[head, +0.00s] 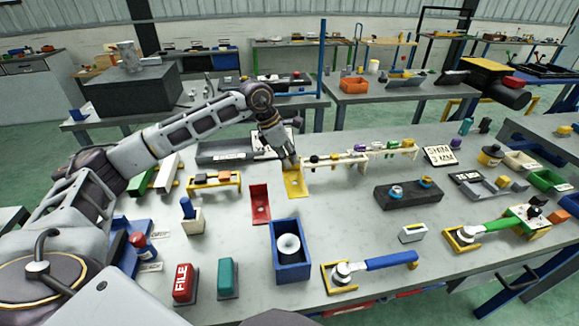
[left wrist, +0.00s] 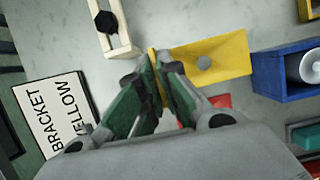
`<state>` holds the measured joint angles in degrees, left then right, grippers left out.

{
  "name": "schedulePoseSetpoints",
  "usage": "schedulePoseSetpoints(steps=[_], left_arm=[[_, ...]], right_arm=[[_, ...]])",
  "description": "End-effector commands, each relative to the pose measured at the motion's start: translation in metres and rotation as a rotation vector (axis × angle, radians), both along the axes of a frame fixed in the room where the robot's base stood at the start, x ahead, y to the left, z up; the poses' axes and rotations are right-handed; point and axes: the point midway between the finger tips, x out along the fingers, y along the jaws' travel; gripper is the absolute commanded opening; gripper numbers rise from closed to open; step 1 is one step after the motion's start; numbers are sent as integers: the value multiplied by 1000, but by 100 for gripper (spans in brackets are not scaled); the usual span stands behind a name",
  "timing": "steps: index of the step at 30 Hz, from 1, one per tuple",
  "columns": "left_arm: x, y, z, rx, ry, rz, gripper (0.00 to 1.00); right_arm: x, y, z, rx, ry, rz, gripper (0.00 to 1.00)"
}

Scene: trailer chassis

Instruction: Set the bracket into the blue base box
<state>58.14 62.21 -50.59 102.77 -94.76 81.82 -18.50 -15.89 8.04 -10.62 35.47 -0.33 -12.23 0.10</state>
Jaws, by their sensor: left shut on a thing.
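The yellow bracket (head: 294,184) is an L-shaped plate with a hole, near the middle of the table. My left gripper (head: 289,162) is above its far edge. In the left wrist view the left fingers (left wrist: 160,72) are shut on the upright flange of the yellow bracket (left wrist: 212,58). Whether it touches the table is hard to tell. The blue base box (head: 276,250) is open-topped, nearer to me, with a white round part (head: 289,246) inside. The box also shows at the right of the left wrist view (left wrist: 268,80). My right gripper is not in view.
A red bracket (head: 260,205) lies between the yellow bracket and the box. A cream rack (head: 355,160) with small parts stands close behind to the right. A blue-handled clamp (head: 385,261) is right of the box. A label reading BRACKET YELLOW (left wrist: 50,115) lies beside the gripper.

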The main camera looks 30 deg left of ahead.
Motion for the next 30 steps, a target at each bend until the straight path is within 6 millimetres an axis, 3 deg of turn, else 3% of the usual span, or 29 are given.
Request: schedulePoseSetpoints(steps=[20, 30], left_arm=[[0, 0, 6, -2, -1, 0, 0], [4, -7, 26, -4, 0, -10, 0]], right_arm=[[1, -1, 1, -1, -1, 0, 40], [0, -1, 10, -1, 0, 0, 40]])
